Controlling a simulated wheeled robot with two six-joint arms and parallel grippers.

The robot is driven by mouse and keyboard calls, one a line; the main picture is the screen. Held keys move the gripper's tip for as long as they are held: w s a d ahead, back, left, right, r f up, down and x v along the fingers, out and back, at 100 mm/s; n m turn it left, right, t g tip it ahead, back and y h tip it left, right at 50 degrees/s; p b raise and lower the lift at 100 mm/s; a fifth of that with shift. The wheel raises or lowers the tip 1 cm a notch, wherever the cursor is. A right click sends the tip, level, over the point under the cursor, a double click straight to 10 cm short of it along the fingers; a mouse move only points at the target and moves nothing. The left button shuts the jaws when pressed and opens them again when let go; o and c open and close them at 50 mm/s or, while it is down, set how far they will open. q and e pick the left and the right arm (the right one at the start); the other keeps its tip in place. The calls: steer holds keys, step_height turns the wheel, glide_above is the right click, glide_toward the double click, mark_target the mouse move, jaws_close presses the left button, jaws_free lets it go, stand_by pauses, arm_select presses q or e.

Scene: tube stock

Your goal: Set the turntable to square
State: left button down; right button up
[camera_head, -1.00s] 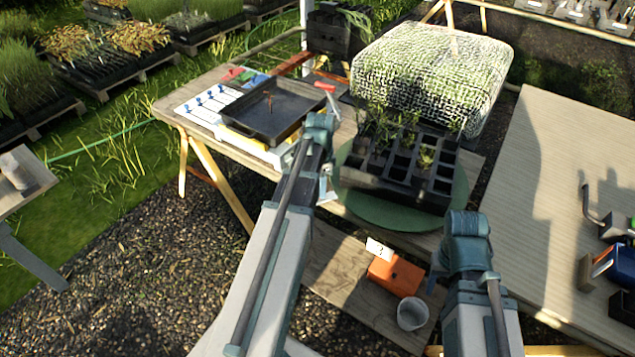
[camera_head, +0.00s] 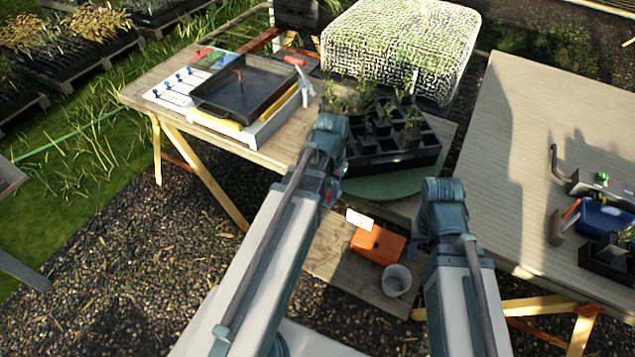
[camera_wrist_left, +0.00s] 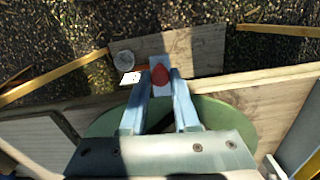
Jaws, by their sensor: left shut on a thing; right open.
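The turntable is a green disc (camera_head: 385,187) at the front edge of the wooden bench, with a black cell tray (camera_head: 400,160) of seedlings on it. Its green rim also shows in the left wrist view (camera_wrist_left: 230,115). The tray's near side runs slightly up to the right in the head view. My left gripper (camera_wrist_left: 160,76) is shut on a red knob (camera_wrist_left: 160,75) just beyond the disc's edge. In the head view, my left arm hides part of the disc and tray. My right gripper (camera_head: 413,250) is open and empty, mostly hidden behind its wrist, in front of the bench.
A netted white block (camera_head: 400,50) stands behind the seedlings. An orange box (camera_head: 378,243) and grey cup (camera_head: 397,280) sit on a low board. A second table (camera_head: 530,130) stands at right.

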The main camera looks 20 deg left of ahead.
arm_select(q)
steer(key=w+d+n, duration=0.3)
steer(key=d+n, duration=0.2)
steer(key=d, duration=0.6)
steer(key=w+d+n, duration=0.3)
steer(key=d+n, duration=0.2)
steer(key=d, duration=0.7)
steer(key=shift+w, duration=0.4)
steer(key=shift+w+d, duration=0.1)
steer(key=shift+d, duration=0.05)
steer(key=c, duration=0.7)
jaws_free()
steer(key=shift+o, duration=0.2)
steer(key=shift+r, duration=0.15)
